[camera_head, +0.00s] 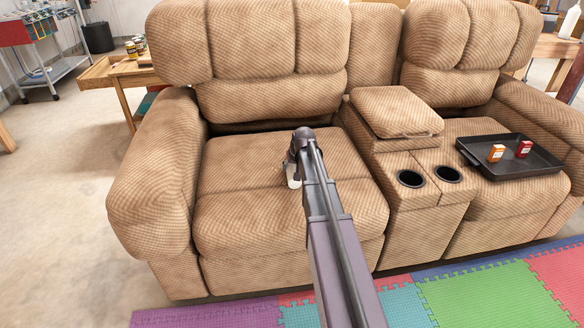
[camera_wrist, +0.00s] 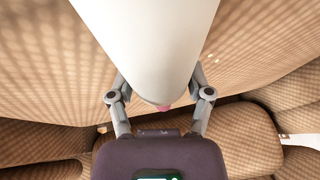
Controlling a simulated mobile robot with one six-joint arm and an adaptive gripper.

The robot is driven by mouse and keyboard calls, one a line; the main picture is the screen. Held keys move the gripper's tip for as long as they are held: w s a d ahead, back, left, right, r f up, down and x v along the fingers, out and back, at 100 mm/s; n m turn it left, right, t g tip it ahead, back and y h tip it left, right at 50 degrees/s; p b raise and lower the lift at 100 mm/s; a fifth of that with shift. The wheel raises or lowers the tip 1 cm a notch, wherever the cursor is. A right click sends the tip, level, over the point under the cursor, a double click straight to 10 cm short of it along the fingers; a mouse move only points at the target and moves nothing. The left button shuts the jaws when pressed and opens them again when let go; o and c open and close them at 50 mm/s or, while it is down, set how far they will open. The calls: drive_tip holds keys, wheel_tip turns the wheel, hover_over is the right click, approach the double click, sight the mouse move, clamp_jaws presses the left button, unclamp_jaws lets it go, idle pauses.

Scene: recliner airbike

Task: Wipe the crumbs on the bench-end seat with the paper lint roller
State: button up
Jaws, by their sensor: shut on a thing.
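In the wrist view my gripper (camera_wrist: 160,97) is shut on a white roll, the paper lint roller (camera_wrist: 150,40), which fills the upper middle. A small pink part shows at its lower end. In the head view my arm reaches over the left seat (camera_head: 235,190) of the tan recliner. There the gripper is mostly hidden behind the arm, and a bit of the white roller (camera_head: 293,178) shows just left of it, low over the seat. I cannot tell whether the roller touches the seat. I cannot make out crumbs on the cushion.
A centre console (camera_head: 425,195) with two cup holders stands right of this seat. A dark tray (camera_head: 535,160) with two small boxes lies on the right seat. The left armrest (camera_head: 150,180) and backrest (camera_head: 270,90) bound the seat. A wooden table (camera_head: 125,70) stands behind left.

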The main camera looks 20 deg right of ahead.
sight(283, 161)
drive_tip(key=shift+w, duration=0.1)
drive_tip(key=shift+w+r, duration=0.1)
drive_tip(key=shift+w, duration=0.85)
drive_tip(key=shift+w, duration=0.2)
drive_tip(key=shift+w, duration=0.8)
drive_tip(key=shift+w, duration=0.15)
drive_tip(key=shift+w+d, duration=0.1)
drive_tip(key=shift+w, duration=0.75)
drive_tip(key=shift+w, duration=0.15)
drive_tip(key=shift+w, duration=0.3)
